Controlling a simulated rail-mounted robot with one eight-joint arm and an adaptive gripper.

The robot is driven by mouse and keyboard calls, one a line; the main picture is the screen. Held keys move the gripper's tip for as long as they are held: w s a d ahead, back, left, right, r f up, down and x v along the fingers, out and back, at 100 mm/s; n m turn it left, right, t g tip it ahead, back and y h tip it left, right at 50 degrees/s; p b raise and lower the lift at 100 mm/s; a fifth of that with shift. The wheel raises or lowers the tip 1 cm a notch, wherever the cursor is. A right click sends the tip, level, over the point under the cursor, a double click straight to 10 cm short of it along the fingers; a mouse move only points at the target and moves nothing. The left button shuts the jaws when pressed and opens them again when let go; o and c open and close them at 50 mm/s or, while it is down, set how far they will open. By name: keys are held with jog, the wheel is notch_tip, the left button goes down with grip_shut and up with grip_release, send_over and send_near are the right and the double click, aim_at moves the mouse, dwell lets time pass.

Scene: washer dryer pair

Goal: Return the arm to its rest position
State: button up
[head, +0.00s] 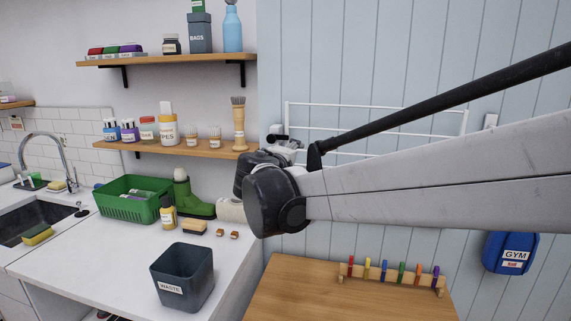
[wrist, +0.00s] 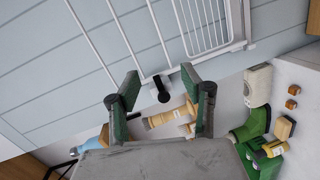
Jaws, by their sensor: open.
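My arm (head: 430,190) reaches in from the right in the head view, raised over the wooden top and counter, with its dark wrist joint (head: 268,200) near the middle. In the head view my gripper is mostly hidden behind that joint. In the wrist view my gripper (wrist: 160,78) shows two green-padded fingers spread apart, with nothing held between them. Past the fingers are the wall, a white wall rack and a wooden-handled brush (wrist: 160,119); the brush looks apart from them.
The white rack (head: 375,108) is on the panelled wall behind my arm. Two shelves (head: 190,149) with jars and bottles are at left. Below stand a green basket (head: 112,207), green boot (head: 192,206) and waste bin (head: 183,278). The wooden top (head: 350,300) is largely clear.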

jog(key=s+d+f+m+g+y, duration=0.1)
jog(key=s+d+f+m+g, duration=0.25)
jog(key=s+d, duration=0.55)
jog(key=s+d+f+m+g, duration=0.2)
jog(key=s+d+f+m, duration=0.2)
jog(key=s+d, duration=0.5)
jog(key=s+f+m+g+y, duration=0.1)
jog(key=s+f+m+y, duration=0.1)
jog(key=s+f, duration=0.3)
jog(key=s+f+m+g+y, duration=0.1)
jog(key=s+f, duration=0.5)
jog(key=s, duration=0.8)
jog(key=shift+d+m+g+y, duration=0.3)
jog(key=shift+m+y, duration=0.3)
jog(key=shift+m, duration=0.35)
